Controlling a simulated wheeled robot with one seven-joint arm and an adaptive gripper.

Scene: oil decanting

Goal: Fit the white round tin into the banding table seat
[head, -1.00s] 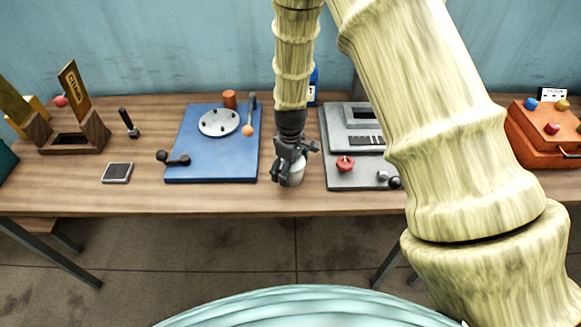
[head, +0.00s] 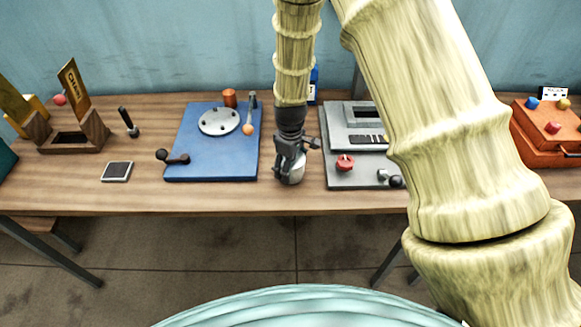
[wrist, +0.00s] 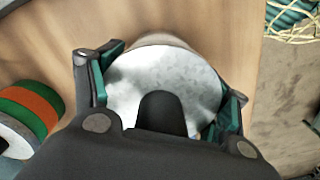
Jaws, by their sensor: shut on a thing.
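The white round tin (wrist: 165,85) is between the two fingers of my gripper (wrist: 160,97) in the wrist view, its pale round top facing the camera. In the head view the tin (head: 298,172) shows partly behind my gripper (head: 291,178), low over the front of the table or on it; I cannot tell if it touches the wood. A pale round disc with dark spots (head: 219,121) lies on a blue board (head: 212,165) left of my gripper. It looks like the banding table, and nothing covers it. My gripper is shut on the tin.
A grey panel (head: 340,178) with a red knob (head: 345,162) stands close on the right. A lever with an orange ball (head: 248,129) and an orange cylinder (head: 229,98) stand by the disc. A dark-knobbed handle (head: 173,158) lies at the board's left. Bare wood (head: 235,197) runs along the front.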

